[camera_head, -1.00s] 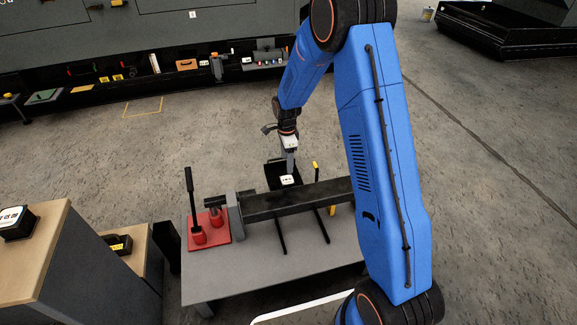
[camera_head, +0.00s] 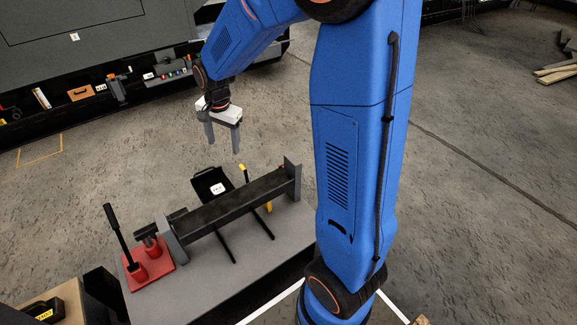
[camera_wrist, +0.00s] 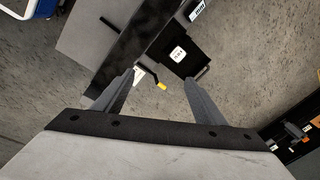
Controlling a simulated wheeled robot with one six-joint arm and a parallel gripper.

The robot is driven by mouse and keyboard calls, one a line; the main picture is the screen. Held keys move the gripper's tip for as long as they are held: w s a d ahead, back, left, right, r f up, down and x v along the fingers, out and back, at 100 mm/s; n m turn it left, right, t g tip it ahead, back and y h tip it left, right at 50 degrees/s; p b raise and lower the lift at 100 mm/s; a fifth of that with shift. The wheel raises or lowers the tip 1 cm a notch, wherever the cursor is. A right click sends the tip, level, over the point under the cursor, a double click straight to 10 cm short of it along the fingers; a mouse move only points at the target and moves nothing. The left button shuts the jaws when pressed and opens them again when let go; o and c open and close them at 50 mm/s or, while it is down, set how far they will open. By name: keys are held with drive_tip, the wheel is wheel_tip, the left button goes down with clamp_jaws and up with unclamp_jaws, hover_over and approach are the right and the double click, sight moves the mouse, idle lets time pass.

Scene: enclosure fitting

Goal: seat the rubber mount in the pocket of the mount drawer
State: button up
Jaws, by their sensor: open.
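The black drawer (camera_head: 207,181) sticks out behind the dark beam on the grey table; it also shows in the wrist view (camera_wrist: 190,65). A small white-topped piece with dark marks (camera_head: 218,188) is at the drawer and shows in the wrist view (camera_wrist: 178,54). I cannot tell if this is the rubber mount or a label, nor whether it sits in a pocket. My gripper (camera_head: 222,146) is open and empty, pointing down above and beyond the drawer.
The dark beam (camera_head: 238,199) runs across the grey table (camera_head: 200,275), with a yellow-tipped lever (camera_head: 242,168) behind it. A red plate (camera_head: 150,280) with red parts and an upright black handle stands at left. Floor behind the table is clear. A black-yellow item (camera_head: 44,310) is at lower left.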

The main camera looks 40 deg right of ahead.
drive_tip(key=s+d+r+n+t, duration=0.1)
drive_tip(key=s+r+n, duration=0.2)
drive_tip(key=s+r, duration=0.3)
drive_tip(key=s+d+r+n+t, duration=0.15)
drive_tip(key=s+r, duration=0.25)
drive_tip(key=s, duration=0.5)
drive_tip(key=s+d+r+n, duration=0.1)
drive_tip(key=s+n, duration=0.6)
drive_tip(key=s, duration=0.9)
drive_tip(key=shift+s+r+t, duration=0.2)
drive_tip(key=shift+r+t, duration=0.15)
drive_tip(key=shift+d, duration=0.1)
